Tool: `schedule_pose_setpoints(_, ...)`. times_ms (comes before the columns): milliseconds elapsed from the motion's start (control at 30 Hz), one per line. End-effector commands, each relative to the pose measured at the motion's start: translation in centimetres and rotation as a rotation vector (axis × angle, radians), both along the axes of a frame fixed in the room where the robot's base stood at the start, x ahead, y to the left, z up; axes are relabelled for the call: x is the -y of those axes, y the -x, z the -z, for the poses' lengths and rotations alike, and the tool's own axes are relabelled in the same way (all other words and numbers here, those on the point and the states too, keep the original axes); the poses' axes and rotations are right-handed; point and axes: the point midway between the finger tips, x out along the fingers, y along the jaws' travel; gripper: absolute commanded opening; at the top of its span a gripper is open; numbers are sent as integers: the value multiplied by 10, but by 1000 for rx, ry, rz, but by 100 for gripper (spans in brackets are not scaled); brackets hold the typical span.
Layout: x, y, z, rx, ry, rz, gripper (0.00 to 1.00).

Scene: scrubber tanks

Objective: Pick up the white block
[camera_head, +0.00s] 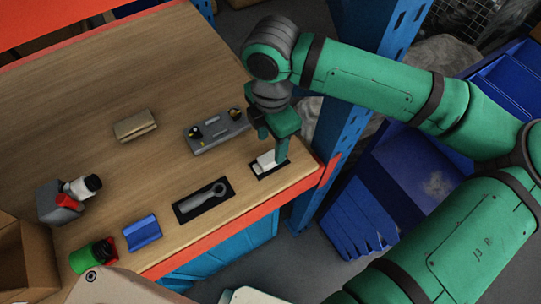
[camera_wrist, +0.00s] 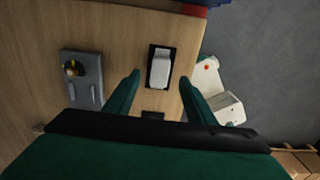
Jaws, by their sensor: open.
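The white block (camera_head: 266,160) lies on a small black mat (camera_head: 258,171) near the right end of the wooden table (camera_head: 124,88). In the wrist view the white block (camera_wrist: 160,68) shows ahead of and between my fingers, with the black mat (camera_wrist: 152,85) around it. My gripper (camera_head: 273,146) is above and close to the block in the head view. In the wrist view my gripper (camera_wrist: 162,82) is open, one green finger on each side, with nothing held. The head view does not clearly show the gap between fingers and block.
A grey device (camera_head: 217,131) with knobs is left of the block. A wrench-like tool (camera_head: 203,194) on a black mat, a blue block (camera_head: 142,232), a tan block (camera_head: 135,125) and a green cylinder (camera_head: 94,256) lie farther left. A blue post (camera_head: 352,110) stands at the right.

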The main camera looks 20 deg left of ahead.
Motion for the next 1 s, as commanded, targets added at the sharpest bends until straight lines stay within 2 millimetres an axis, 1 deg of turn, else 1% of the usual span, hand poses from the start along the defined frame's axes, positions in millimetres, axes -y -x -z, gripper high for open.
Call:
schedule_pose_setpoints(233,-1,1,16,-1,1,-1,50)
schedule_pose_setpoints(400,-3,4,40,0,2,0,50)
schedule_pose_setpoints(533,-2,4,55,-1,1,2,50)
schedule_pose_setpoints(633,-3,3,59,1,-1,2,50)
schedule_pose_setpoints(833,-3,3,60,1,-1,2,50)
schedule_pose_setpoints(867,-3,3,60,1,-1,2,48)
schedule_pose_setpoints(900,-3,3,60,1,-1,2,38)
schedule_pose_setpoints(967,-3,3,60,1,-1,2,24)
schedule_pose_setpoints(1000,-3,3,60,1,-1,2,14)
